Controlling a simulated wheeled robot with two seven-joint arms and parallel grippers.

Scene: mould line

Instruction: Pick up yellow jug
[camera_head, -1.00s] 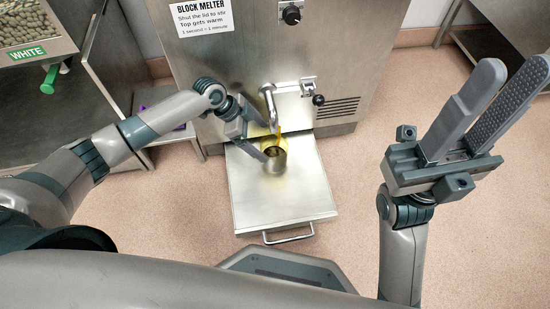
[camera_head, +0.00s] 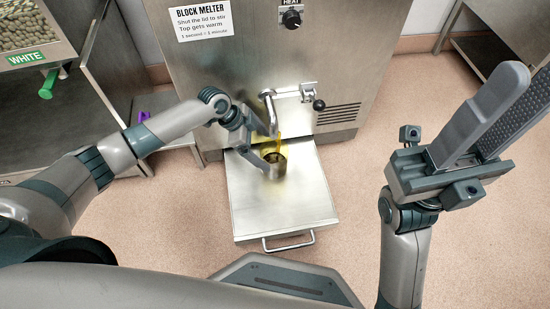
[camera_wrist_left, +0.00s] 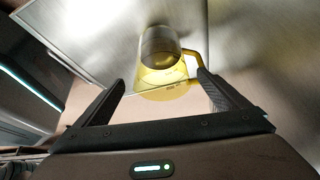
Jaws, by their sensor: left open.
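The yellow jug (camera_head: 279,150) is a see-through yellow vessel with dark contents. It stands on the pulled-out metal shelf (camera_head: 270,212) of the block melter, below its spout (camera_head: 269,112). In the left wrist view the jug (camera_wrist_left: 160,75) lies ahead, with its handle on the right. My left gripper (camera_head: 265,148) is open at the jug. In the left wrist view its fingers (camera_wrist_left: 160,92) point at the jug's near part from either side; contact cannot be told. My right gripper (camera_head: 503,105) is raised at the right, its two fingers spread and empty.
The block melter (camera_head: 225,75) stands behind the shelf, with a knob (camera_head: 291,18) and a tap lever (camera_head: 318,104). A bin labelled WHITE (camera_head: 25,57) is at the left. A purple thing (camera_head: 144,117) lies on a low shelf. The floor to the right is clear.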

